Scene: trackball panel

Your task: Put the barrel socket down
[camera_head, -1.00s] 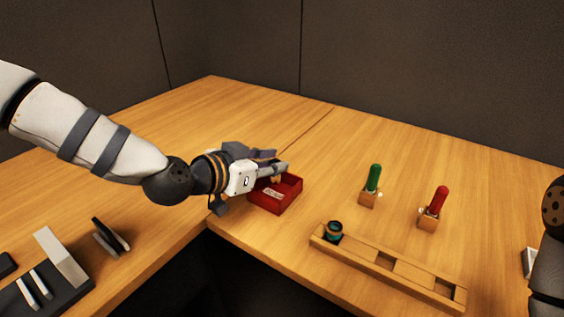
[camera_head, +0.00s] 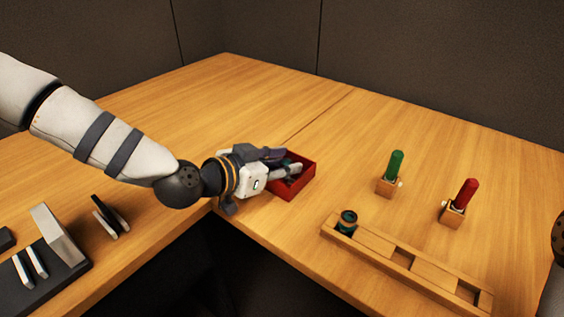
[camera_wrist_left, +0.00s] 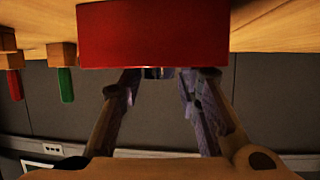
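My left gripper (camera_head: 288,172) reaches into the small red open box (camera_head: 308,176) from the left, its fingers low inside the walls. In the left wrist view the red box wall (camera_wrist_left: 155,35) hides the fingertips (camera_wrist_left: 159,78). The fingers stand apart there, and a small dark piece with light spots (camera_wrist_left: 158,72) shows between them. It may be the barrel socket, but too little shows to be sure. I cannot tell whether the fingers press on it. My right gripper is out of view.
A wooden rack (camera_head: 375,256) with square recesses lies to the right, a dark round piece with teal (camera_head: 348,222) at its left end. Green-handled (camera_head: 395,165) and red-handled (camera_head: 465,194) tools stand in wooden blocks behind it. A dark stand (camera_head: 50,280) is at lower left.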

